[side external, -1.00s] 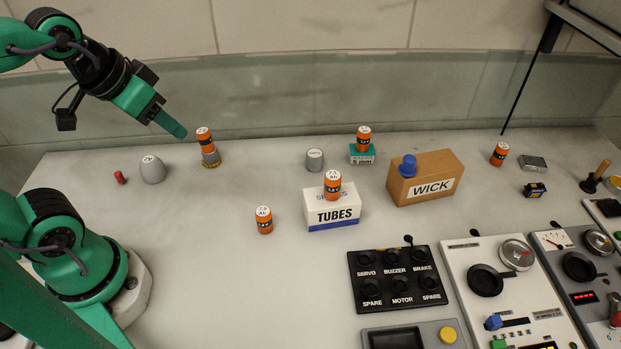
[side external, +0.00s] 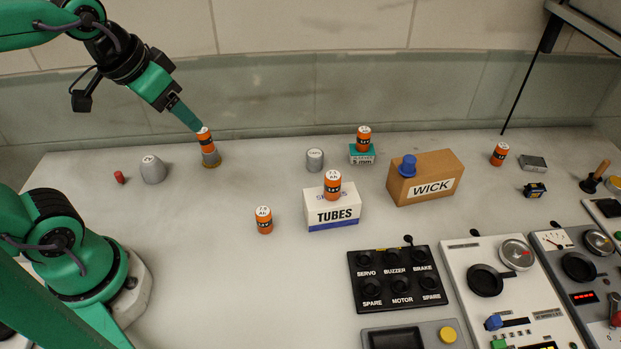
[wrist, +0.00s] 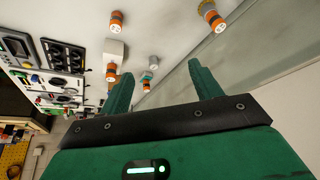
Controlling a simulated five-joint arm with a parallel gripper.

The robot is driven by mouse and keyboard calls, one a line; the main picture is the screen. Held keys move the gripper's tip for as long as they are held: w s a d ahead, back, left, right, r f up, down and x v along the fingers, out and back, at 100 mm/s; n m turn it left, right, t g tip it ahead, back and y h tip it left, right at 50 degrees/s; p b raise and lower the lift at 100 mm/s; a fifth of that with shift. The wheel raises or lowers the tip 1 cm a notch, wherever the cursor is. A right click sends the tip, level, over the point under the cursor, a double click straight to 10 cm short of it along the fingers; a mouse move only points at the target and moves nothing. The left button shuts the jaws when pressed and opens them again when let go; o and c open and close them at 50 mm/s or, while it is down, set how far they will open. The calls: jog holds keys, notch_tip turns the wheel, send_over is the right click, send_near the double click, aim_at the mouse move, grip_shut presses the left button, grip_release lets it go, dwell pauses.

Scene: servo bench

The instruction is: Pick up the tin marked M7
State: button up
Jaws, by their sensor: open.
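Several orange tins with white tops stand about. One (side external: 206,143) is on a grey stand (side external: 211,159) at the back left; others are on the teal box (side external: 364,141), on the TUBES box (side external: 333,187), on the bare bench (side external: 265,222) and at the right (side external: 499,155). I cannot make out M7 on any of them. My gripper (side external: 201,126) is open, its tips overlapping the top of the tin on the stand in the side view. In the wrist view my gripper (wrist: 162,70) is empty, with that tin (wrist: 211,17) beyond the right finger.
A grey dome (side external: 152,170) and a small red cylinder (side external: 119,178) stand to the left. A grey cylinder (side external: 315,160) and a brown WICK box (side external: 438,181) with a blue knob-like object (side external: 408,166) stand further right. Control panels (side external: 400,279) fill the front right.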

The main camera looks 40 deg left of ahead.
jog(key=w+d+m+g, duration=0.1)
jog(key=w, duration=0.7)
jog(key=m+g, duration=0.4)
send_over(315, 153)
jog(key=s, duration=0.1)
notch_tip(315, 153, down, 17)
jog(key=shift+r, duration=0.2)
jog(key=shift+w+f, duration=0.15)
jog(key=shift+f, duration=1.55)
jog(key=shift+w+f, duration=0.15)
jog(key=shift+f, duration=1.15)
jog(key=shift+w+f, duration=0.15)
jog(key=shift+f, duration=1.15)
